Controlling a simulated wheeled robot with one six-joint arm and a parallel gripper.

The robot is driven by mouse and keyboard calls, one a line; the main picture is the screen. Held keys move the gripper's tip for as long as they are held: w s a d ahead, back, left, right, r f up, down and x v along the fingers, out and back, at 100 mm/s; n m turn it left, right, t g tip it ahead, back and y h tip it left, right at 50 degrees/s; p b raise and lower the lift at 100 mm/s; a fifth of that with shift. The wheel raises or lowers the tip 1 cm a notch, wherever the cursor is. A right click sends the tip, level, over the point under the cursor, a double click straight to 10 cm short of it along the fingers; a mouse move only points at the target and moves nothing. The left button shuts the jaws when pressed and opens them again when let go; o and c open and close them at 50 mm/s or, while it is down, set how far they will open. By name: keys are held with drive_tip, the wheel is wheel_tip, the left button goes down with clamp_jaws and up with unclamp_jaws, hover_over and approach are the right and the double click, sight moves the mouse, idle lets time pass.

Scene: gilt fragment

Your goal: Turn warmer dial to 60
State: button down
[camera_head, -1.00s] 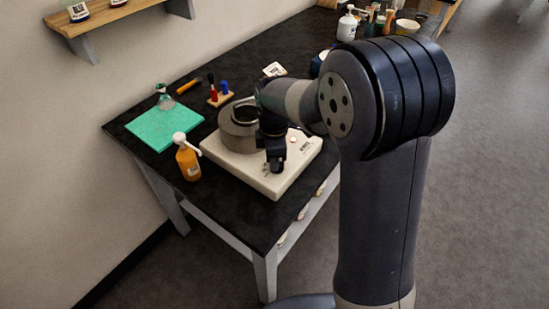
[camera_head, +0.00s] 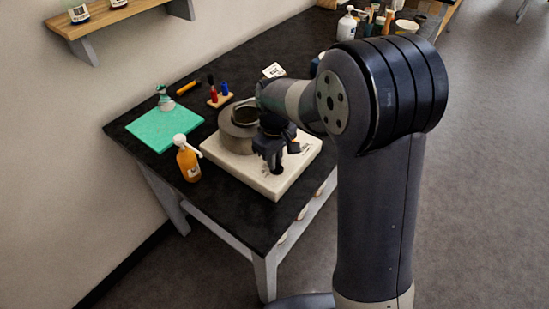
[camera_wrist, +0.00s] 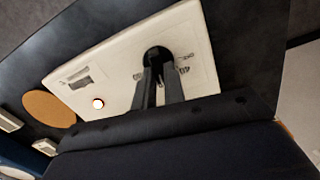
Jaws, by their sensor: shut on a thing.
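The warmer is a cream-coloured box (camera_head: 230,168) on the black bench, with a round grey pot (camera_head: 238,127) on its top. My gripper (camera_head: 275,167) points down at the front part of the warmer. In the wrist view my gripper (camera_wrist: 157,68) has both fingers closed on the black round dial (camera_wrist: 158,54). Small marks lie on the panel on both sides of the dial, too small to read. A lit round lamp (camera_wrist: 98,103) with an orange rim and a grey display or label (camera_wrist: 80,82) show on the same panel. The dial's pointer is hidden.
An orange pump bottle (camera_head: 188,162) stands just left of the warmer. A green mat (camera_head: 164,127), a small rack with red and blue items (camera_head: 220,99) and a white card (camera_head: 274,70) lie behind. The bench's front corner is clear.

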drive_tip(key=shift+m, duration=0.6)
drive_tip(key=c, duration=1.5)
unclamp_jaws()
wheel_tip(320, 180, up, 11)
drive_tip(key=shift+f, duration=0.1)
drive_tip(key=shift+f, duration=0.1)
wheel_tip(320, 180, down, 11)
drive_tip(key=shift+r, duration=0.15)
